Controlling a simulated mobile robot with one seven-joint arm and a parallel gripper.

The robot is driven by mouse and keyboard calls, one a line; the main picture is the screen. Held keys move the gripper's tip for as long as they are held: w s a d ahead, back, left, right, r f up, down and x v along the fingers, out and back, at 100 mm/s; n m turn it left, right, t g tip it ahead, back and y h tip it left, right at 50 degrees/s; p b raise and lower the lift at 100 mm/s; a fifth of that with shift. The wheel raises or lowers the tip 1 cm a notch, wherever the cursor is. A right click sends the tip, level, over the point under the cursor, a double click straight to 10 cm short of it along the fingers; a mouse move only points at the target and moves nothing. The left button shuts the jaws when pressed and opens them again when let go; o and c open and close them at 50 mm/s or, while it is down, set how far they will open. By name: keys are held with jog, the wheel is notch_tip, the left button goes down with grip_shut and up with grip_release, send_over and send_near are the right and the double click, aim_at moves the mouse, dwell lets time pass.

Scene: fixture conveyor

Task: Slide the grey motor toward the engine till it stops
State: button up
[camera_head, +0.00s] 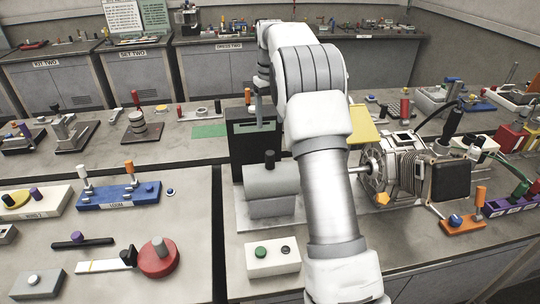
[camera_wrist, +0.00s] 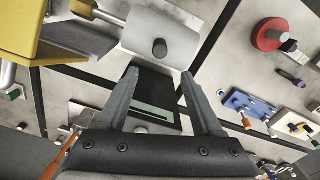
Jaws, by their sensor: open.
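The grey motor (camera_head: 268,183), a lying cylinder on a block with a black knob on top, sits on a pale plate. It also shows in the wrist view (camera_wrist: 180,30). The engine (camera_head: 408,162), finned metal with a flange, stands to its right. A shaft (camera_head: 358,170) reaches the engine; my arm hides the stretch between motor and engine in the head view. My gripper (camera_wrist: 159,77) is open and empty, its fingertips just short of the motor's knob in the wrist view. In the head view the gripper is high behind the motor, partly hidden by my arm.
A black box (camera_head: 250,138) stands directly behind the motor, below my gripper. A yellow panel (camera_head: 366,124) rises behind the shaft. A white two-button box (camera_head: 272,256) lies in front. A blue block (camera_head: 118,196) and a red disc (camera_head: 158,259) lie on the left bench.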

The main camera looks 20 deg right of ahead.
aim_at(270, 152)
notch_tip(270, 152, down, 14)
jog(key=shift+p, duration=0.6)
grip_shut()
jog(key=shift+r, duration=0.1)
dwell(1.0)
